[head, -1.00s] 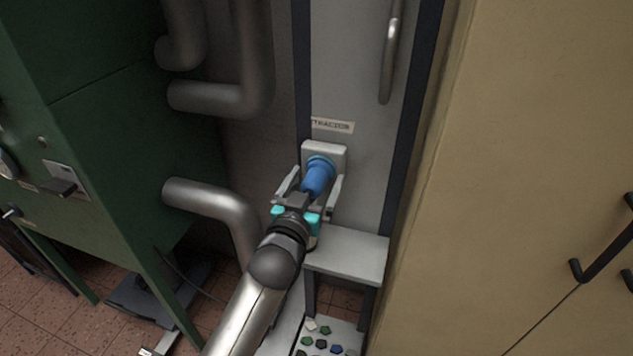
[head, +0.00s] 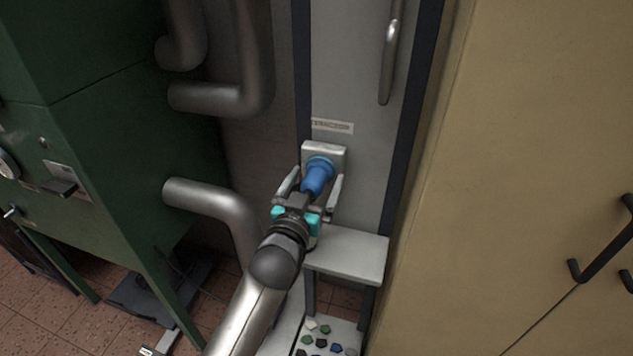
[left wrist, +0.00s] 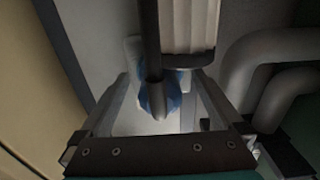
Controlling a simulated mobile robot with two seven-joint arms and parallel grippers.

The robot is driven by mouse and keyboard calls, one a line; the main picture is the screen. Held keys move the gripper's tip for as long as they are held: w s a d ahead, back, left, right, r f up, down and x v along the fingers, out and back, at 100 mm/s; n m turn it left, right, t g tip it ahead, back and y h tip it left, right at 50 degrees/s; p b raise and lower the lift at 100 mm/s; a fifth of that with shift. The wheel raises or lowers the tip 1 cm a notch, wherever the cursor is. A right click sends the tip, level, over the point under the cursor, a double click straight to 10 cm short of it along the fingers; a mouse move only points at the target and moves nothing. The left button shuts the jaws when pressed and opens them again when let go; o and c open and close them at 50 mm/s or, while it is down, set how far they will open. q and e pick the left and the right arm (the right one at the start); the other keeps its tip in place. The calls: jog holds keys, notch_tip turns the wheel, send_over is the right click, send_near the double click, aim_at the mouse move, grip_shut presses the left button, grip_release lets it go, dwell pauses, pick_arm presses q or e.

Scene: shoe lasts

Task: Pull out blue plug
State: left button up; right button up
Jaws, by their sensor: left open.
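The blue plug (head: 317,175) sits in a pale socket box (head: 337,153) on the grey panel in the head view. My left gripper (head: 312,182) is open, with one finger on each side of the plug. I cannot tell whether the fingers touch it. In the left wrist view the blue plug (left wrist: 174,88) shows between the two spread fingers of the left gripper (left wrist: 164,92), partly hidden behind a dark cable and a pale ribbed part. My right gripper is not in view.
A small grey shelf (head: 352,254) stands just below and right of the socket. Grey pipes (head: 215,200) and a green machine (head: 110,170) are on the left. A tan cabinet (head: 520,150) closes off the right side. A tray with several coloured pieces (head: 325,338) is low in front.

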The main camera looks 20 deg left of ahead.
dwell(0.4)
pick_arm(q)
grip_shut()
dwell(0.7)
jog(key=shift+s+p, duration=0.15)
jog(key=shift+p, duration=0.2)
jog(key=shift+s+a+p, duration=0.15)
jog(key=shift+s+p, duration=1.15)
jog(key=shift+s, duration=1.55)
